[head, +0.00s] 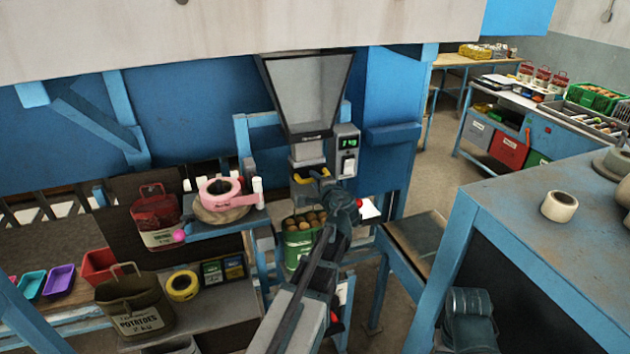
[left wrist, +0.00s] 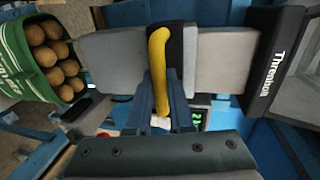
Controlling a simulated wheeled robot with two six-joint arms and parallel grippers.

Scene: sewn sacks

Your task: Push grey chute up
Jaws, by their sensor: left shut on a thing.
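The grey chute (head: 303,189) hangs under the hopper's neck and has a yellow handle (head: 312,177) across its front. In the left wrist view the chute (left wrist: 108,62) lies sideways, with the yellow handle (left wrist: 158,62) across it. My left gripper (head: 331,187) is at the handle and shut on it; its blue fingers (left wrist: 161,100) show there in the wrist view. The green sack (head: 298,243), full of potatoes, stands upright below the chute's mouth; it also shows in the wrist view (left wrist: 22,62).
The hopper (head: 308,92) is above, with a scale display box (head: 346,150) on its right. A potato sack (head: 133,303) stands lower left. A blue table (head: 540,225) fills the right.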

